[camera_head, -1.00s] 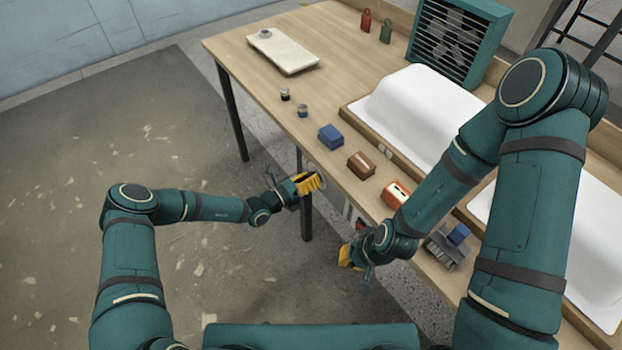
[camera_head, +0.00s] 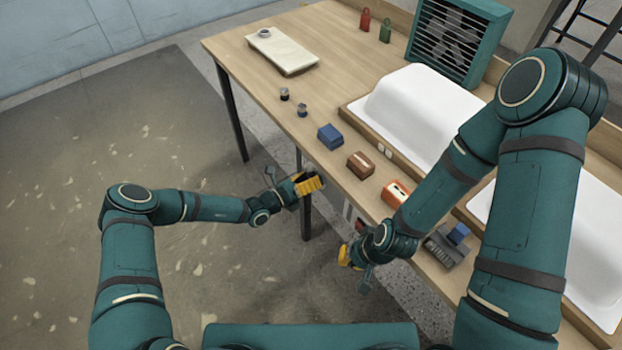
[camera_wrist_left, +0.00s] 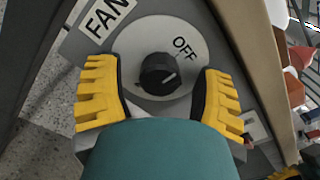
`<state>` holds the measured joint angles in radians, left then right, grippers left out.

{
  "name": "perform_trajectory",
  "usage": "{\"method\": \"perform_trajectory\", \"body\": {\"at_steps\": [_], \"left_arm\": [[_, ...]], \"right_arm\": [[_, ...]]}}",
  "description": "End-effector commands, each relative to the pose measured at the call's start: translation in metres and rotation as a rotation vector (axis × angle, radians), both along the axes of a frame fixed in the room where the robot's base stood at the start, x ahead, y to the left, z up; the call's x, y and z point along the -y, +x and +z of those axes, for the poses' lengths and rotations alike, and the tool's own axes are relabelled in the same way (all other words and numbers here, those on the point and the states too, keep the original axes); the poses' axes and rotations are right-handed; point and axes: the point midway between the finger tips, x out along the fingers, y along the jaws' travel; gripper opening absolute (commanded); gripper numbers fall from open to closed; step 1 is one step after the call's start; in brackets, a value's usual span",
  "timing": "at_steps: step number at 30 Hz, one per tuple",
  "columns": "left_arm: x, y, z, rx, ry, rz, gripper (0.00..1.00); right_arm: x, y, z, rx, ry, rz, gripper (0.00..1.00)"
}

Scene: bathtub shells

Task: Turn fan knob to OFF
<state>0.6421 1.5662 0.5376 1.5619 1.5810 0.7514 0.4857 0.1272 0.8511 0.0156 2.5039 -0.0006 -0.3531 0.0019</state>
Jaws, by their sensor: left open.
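The fan knob (camera_wrist_left: 160,73) is a black round knob on a pale round dial (camera_wrist_left: 135,42) in the left wrist view. A white mark on the knob points to the right and slightly up, below the OFF label (camera_wrist_left: 185,48). A FAN label (camera_wrist_left: 103,18) sits at the upper left. My left gripper (camera_head: 308,185) is at the table's front side; in the left wrist view its yellow fingers (camera_wrist_left: 157,84) are open, one on each side of the knob, seemingly apart from it. In the head view the knob is hidden. My right gripper (camera_head: 347,256) hangs before the table edge; its opening is unclear.
The table (camera_head: 240,55) carries a blue box (camera_head: 330,136), a brown box (camera_head: 360,164), an orange-and-white box (camera_head: 396,193) and white tub shells (camera_head: 415,110). A green fan (camera_head: 455,45) stands at the back. The floor at left is clear.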

Motion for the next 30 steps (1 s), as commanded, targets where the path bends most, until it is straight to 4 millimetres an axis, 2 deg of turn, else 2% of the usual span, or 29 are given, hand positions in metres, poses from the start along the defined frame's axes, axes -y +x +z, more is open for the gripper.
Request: {"method": "perform_trajectory", "body": {"at_steps": [5,12,18,24,30], "left_arm": [[-0.018,-0.012,0.0,-0.001,0.0,0.003,0.68],[-0.058,-0.041,0.0,-0.002,0.001,0.003,0.68],[-0.083,-0.06,0.0,-0.001,0.002,0.001,0.68],[-0.095,-0.069,0.0,0.0,0.001,-0.001,0.68],[-0.096,-0.07,0.0,-0.001,0.0,-0.001,0.68]], "right_arm": [[0.0,0.0,0.0,0.0,0.0,0.0,0.0],[0.0,0.0,0.0,0.0,0.0,0.0,0.0],[0.0,0.0,0.0,0.0,0.0,0.0,0.0],[0.0,0.0,0.0,0.0,0.0,0.0,0.0],[0.0,0.0,0.0,0.0,0.0,0.0,0.0]]}}
